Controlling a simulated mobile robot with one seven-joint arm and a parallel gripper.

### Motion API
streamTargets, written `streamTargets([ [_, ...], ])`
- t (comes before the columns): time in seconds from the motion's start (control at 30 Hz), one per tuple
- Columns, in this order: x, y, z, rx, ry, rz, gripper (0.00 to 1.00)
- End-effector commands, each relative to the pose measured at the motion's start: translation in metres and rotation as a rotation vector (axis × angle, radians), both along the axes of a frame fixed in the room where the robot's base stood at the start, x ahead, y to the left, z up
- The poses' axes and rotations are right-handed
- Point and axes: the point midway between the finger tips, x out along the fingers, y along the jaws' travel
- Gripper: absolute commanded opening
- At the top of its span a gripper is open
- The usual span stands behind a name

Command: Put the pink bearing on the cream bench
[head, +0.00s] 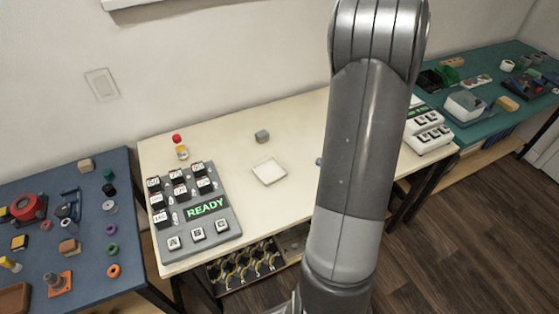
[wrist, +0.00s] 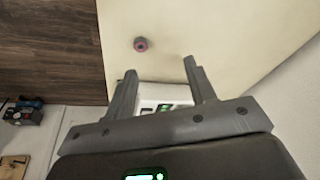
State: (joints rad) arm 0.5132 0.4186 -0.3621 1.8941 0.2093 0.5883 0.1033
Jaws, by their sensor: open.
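The cream bench (head: 225,140) stands in the middle of the head view and fills the upper part of the wrist view (wrist: 225,40). A small round pink piece with a dark centre, which looks like the pink bearing (wrist: 140,44), lies on the cream surface in the wrist view. My gripper (wrist: 160,67) is open, with nothing held between its fingers. The pink piece shows beyond the fingertips, a little left of their middle, apart from them. In the head view my arm hides the right part of the cream bench, and neither gripper nor pink piece shows.
A grey keypad reading READY (head: 207,208), a white tray (head: 269,172) and a grey block (head: 262,136) are on the cream bench. A white keypad device (head: 428,133) stands at its right end. A cluttered blue bench (head: 40,188) and teal bench (head: 470,75) flank it.

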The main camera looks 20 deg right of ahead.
Motion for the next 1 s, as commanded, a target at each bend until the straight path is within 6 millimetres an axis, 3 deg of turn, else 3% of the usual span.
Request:
streamTargets([
  [0.03,0.008,0.024,0.019,0.003,-0.023,0.044,0.50],
  [0.23,0.019,0.119,0.079,0.020,-0.078,0.235,0.50],
  [0.47,0.003,0.224,0.133,0.015,-0.124,0.462,0.50],
  [0.6,-0.021,0.282,0.157,-0.001,-0.143,0.601,0.50],
  [0.8,-0.068,0.353,0.179,-0.045,-0.164,0.797,0.50],
  [1.0,-0.120,0.401,0.185,-0.105,-0.175,0.966,0.50],
])
